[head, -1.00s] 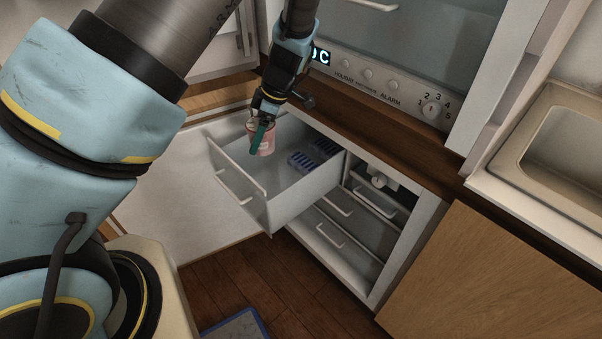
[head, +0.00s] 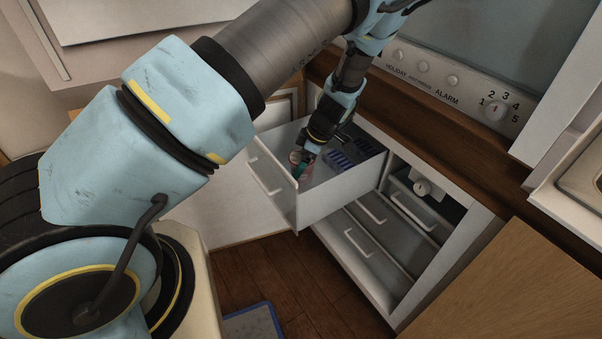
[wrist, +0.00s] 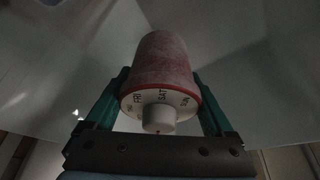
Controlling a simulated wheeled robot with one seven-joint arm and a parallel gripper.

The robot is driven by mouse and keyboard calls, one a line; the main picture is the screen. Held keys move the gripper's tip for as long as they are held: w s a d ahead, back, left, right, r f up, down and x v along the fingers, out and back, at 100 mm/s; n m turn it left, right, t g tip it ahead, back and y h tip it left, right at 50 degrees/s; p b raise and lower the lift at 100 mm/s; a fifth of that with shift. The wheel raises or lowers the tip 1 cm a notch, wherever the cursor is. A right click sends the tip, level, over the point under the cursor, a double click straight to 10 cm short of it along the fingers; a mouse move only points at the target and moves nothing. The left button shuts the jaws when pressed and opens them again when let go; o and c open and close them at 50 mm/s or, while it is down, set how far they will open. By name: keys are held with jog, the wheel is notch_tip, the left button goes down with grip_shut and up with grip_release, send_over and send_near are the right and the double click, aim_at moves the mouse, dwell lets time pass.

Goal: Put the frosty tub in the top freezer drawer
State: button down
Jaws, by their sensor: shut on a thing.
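The frosty tub (wrist: 162,62) is reddish with a pale frosted surface. In the wrist view its near end is a white dial face with day letters and a knob, and it sits between the two green fingers of my gripper (wrist: 160,105). In the head view the tub (head: 296,160) is mostly hidden by my gripper (head: 301,167), which is shut on it and reaches down inside the open top freezer drawer (head: 325,203). I cannot tell whether the tub touches the drawer floor.
Blue ice trays (head: 343,160) lie in the drawer to the right of my gripper. Closed lower drawers (head: 365,240) are below. A wooden counter edge (head: 440,125) runs behind, under a panel with knobs (head: 453,80). A blue-edged mat (head: 252,324) lies on the floor.

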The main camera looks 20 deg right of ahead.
jog(key=shift+f, duration=1.75)
jog(key=shift+f, duration=0.15)
grip_release()
jog(key=p+v, duration=0.6)
jog(key=v, duration=0.6)
jog(key=shift+p, duration=0.4)
